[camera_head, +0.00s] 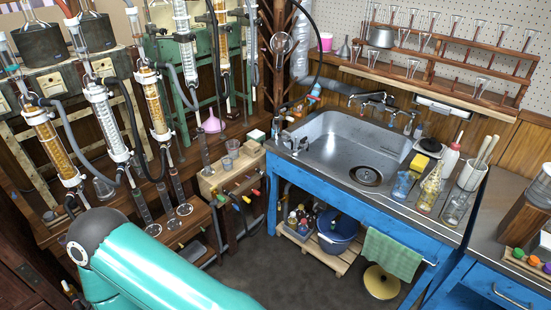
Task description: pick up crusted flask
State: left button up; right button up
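A flask with a yellowish, crust-like coating (430,188) stands upright on the right-hand ledge of the sink counter. It is between a bluish flask (403,184) on its left and a clear flask (456,208) on its right. I take the yellowish one to be the crusted flask, though its coating is small in view. Neither of my grippers is in view. Only a teal link of my arm with a dark rounded joint shows at the lower left, far from the flasks.
The sink (350,140) with its taps lies left of the flasks. A white pot of rods (472,175) and a white bottle (449,160) stand close behind. A glassware rack (450,50) hangs on the back wall. Glass reflux columns (104,120) crowd the left. The floor (290,280) in front is clear.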

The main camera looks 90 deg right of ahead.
aim_at(435, 174)
jog(key=u, duration=0.65)
jog(key=i, duration=0.25)
jog(key=z, duration=2.85)
jog(key=i, duration=0.2)
jog(key=z, duration=1.5)
jog(key=k, duration=0.45)
jog(key=z, duration=0.4)
jog(key=i, duration=1.5)
jog(key=u, duration=0.4)
